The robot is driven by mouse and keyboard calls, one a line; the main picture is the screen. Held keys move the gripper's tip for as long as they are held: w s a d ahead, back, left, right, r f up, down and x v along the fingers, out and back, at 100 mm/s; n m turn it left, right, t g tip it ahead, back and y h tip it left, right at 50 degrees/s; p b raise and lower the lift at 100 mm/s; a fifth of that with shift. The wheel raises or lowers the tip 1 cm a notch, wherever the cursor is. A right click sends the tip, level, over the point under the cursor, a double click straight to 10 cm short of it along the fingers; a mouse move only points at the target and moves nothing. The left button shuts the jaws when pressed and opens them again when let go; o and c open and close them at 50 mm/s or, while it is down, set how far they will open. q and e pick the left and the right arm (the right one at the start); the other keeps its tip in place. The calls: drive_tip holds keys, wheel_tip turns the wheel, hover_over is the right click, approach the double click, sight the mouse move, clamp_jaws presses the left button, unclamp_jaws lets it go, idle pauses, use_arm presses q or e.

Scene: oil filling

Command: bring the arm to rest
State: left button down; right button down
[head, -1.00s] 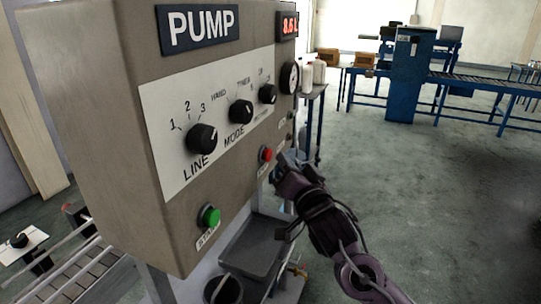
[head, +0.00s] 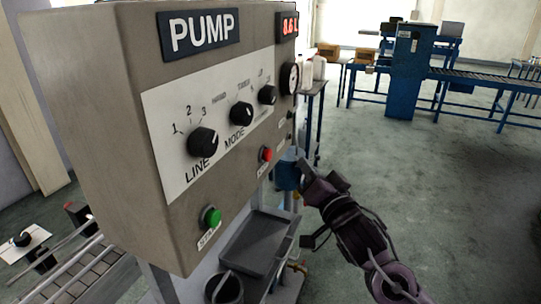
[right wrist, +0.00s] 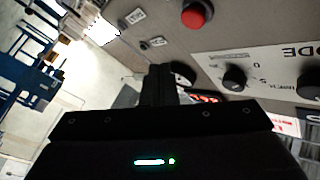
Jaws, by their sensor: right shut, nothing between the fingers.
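My right gripper (head: 301,160) is in the head view, right of the pump control box (head: 90,110) and apart from it. Its arm comes in from the lower right. In the right wrist view the gripper (right wrist: 160,72) shows as a dark shape with its fingers together and nothing held. The box's red button (head: 266,154) is left of the gripper in the head view. It also shows in the right wrist view (right wrist: 196,15), beyond the fingers. The green button (head: 211,217) is lower on the panel. My left gripper is not in view.
A grey tray (head: 257,246) and a dark bucket (head: 224,288) are below the box. A roller conveyor (head: 85,275) is at the lower left. A blue machine (head: 408,70) with a conveyor stands at the back. The floor (head: 450,190) on the right is clear.

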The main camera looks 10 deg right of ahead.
drive_tip(key=shift+f, duration=0.1)
drive_tip(key=w+d+f+n+g+h, duration=0.1)
drive_tip(key=d+f+g+h, duration=0.2)
drive_tip(key=f, duration=1.4)
drive_tip(key=w+d+f+n+g+h, duration=0.1)
drive_tip(key=d+f+g, duration=0.35)
drive_tip(key=f, duration=1.25)
drive_tip(key=s+d+f+n+g, duration=0.1)
drive_tip(key=s+f+g, duration=0.1)
drive_tip(key=s+f, duration=0.7)
drive_tip(key=s+d+f+n+g, duration=0.15)
drive_tip(key=s+f, duration=0.25)
drive_tip(key=f, duration=0.9)
drive_tip(key=s+a+f+n+g, duration=0.1)
drive_tip(key=s+f, duration=0.5)
drive_tip(key=s, duration=0.6)
drive_tip(key=s+a+f+n+g, duration=0.1)
drive_tip(key=s+a+f+g, duration=0.1)
drive_tip(key=s+f, duration=0.5)
drive_tip(key=s+a+f+n+g, duration=0.1)
drive_tip(key=s+f+g, duration=0.3)
drive_tip(key=s, duration=1.4)
wheel_tip(320, 180, down, 3)
drive_tip(key=shift+a+r+b, duration=0.1)
drive_tip(key=shift+a+b, duration=0.2)
drive_tip(key=shift+a, duration=0.45)
